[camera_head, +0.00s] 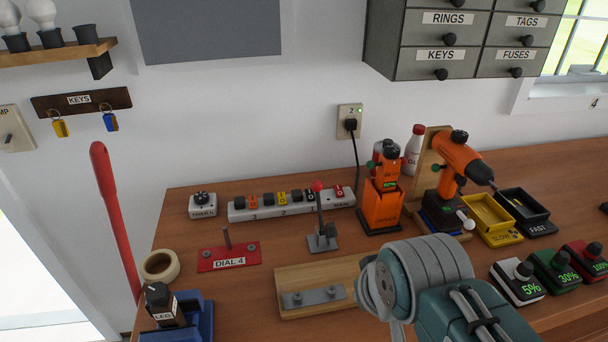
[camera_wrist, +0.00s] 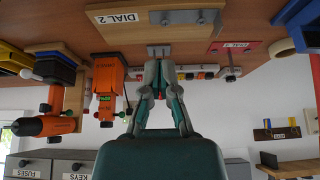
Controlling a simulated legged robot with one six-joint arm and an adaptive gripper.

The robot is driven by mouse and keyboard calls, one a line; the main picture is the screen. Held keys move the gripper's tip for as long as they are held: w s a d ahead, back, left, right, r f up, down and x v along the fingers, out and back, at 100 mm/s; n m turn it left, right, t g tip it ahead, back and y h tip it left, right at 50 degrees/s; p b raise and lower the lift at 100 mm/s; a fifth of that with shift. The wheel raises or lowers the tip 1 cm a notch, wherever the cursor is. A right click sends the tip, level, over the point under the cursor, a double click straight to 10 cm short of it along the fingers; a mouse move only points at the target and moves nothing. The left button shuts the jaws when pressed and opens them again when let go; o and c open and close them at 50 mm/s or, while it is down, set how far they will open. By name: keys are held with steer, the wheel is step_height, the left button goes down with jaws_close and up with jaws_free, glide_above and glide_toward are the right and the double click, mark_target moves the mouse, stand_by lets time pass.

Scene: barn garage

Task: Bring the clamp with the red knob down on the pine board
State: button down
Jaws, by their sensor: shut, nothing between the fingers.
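The clamp (camera_head: 322,237) stands upright behind the pine board, with its handle raised and the red knob (camera_head: 317,187) at the top. The pine board (camera_head: 300,273) lies on the bench with a grey metal strip (camera_head: 313,297) on it; my arm covers its right end. In the wrist view, which is upside down, the pine board (camera_wrist: 190,18) carries a DIAL 2 label. My gripper (camera_wrist: 160,66) is shut and empty in front of the clamp there, hiding most of it. A red spot shows between the finger links, perhaps the knob. The head view hides the fingers.
A power strip (camera_head: 292,203) lies behind the clamp. An orange tool (camera_head: 381,208) stands to its right, near an orange drill (camera_head: 455,155). A red DIAL 4 plate (camera_head: 229,257) with an upright pin lies left. Bare bench separates it from the clamp.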

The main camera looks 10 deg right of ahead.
steer(key=shift+a, duration=0.15)
steer(key=w+r+g, duration=0.1)
steer(key=w+r, duration=0.3)
steer(key=w, duration=0.5)
steer(key=w+r, duration=0.3)
steer(key=w, duration=0.7)
steer(key=w+f, duration=0.2)
steer(key=w, duration=0.7)
steer(key=w+d+f+n+g+y, duration=0.1)
steer(key=w+f, duration=0.1)
steer(key=w, duration=0.7)
steer(key=shift+d+n, duration=0.25)
steer(key=shift+n, duration=0.05)
steer(key=x, duration=0.9)
steer(key=shift+a+f, duration=0.1)
steer(key=shift+f, duration=0.3)
steer(key=shift+s+d+r, duration=0.1)
steer(key=shift+s+r, duration=0.1)
steer(key=shift+s, duration=0.4)
steer(key=shift+s+d+r, duration=0.1)
steer(key=shift+s+r, duration=0.1)
steer(key=shift+s, duration=0.35)
steer(key=shift+s+d+r, duration=0.1)
steer(key=shift+s+r, duration=0.05)
steer(key=shift+s, duration=0.45)
steer(key=shift+s+r, duration=0.1)
steer(key=shift+r, duration=0.05)
